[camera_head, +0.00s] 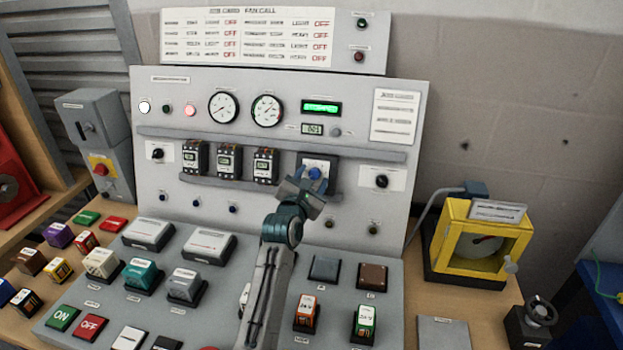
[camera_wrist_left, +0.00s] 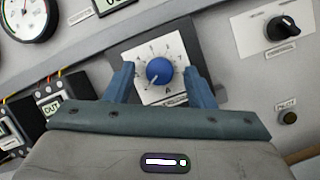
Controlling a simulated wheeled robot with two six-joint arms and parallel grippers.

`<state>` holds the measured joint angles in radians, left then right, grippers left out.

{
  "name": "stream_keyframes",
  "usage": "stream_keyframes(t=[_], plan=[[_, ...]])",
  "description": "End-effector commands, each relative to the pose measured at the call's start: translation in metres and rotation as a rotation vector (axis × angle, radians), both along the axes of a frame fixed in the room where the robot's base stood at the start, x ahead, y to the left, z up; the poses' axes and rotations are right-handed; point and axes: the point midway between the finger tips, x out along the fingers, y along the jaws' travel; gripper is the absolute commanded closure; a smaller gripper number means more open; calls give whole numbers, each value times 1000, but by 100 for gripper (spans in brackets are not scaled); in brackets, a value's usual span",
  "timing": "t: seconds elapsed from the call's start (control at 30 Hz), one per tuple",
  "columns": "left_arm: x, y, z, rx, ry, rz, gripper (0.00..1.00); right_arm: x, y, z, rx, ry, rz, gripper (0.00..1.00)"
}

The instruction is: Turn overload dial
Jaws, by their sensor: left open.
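The overload dial (camera_wrist_left: 159,71) is a round blue knob on a white plate with a numbered scale. It sits on the upright grey panel, and in the head view the knob (camera_head: 315,173) shows just above my gripper. My left gripper (camera_wrist_left: 158,77) is open, with one blue finger on each side of the knob in the left wrist view. I cannot tell whether the fingers touch the knob. In the head view my left gripper (camera_head: 309,181) is in front of the dial and hides its lower part. My right gripper is not in view.
Left of the dial are several small relay modules (camera_head: 229,160) on the panel. Above are gauges (camera_head: 267,110) and a green display (camera_head: 321,107). The sloped desk (camera_head: 325,325) below carries many blocks and buttons. A yellow meter box (camera_head: 480,243) stands at right.

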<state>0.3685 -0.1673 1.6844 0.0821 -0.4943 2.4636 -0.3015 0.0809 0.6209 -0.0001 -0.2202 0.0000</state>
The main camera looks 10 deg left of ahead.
Motion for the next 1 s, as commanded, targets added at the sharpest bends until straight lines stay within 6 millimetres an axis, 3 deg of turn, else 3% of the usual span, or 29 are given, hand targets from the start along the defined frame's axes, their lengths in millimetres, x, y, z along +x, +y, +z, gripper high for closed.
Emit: stream_keyframes(t=[0.13,0.3,0.37,0.7,1.0], plan=[[0,0,0,0,0,0,52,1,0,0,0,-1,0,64],[0,0,0,0,0,0,86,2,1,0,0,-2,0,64],[0,0,0,0,0,0,95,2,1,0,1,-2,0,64],[0,1,1,44,1,-15,95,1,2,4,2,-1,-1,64],[0,3,4,231,2,-84,95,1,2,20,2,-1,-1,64]])
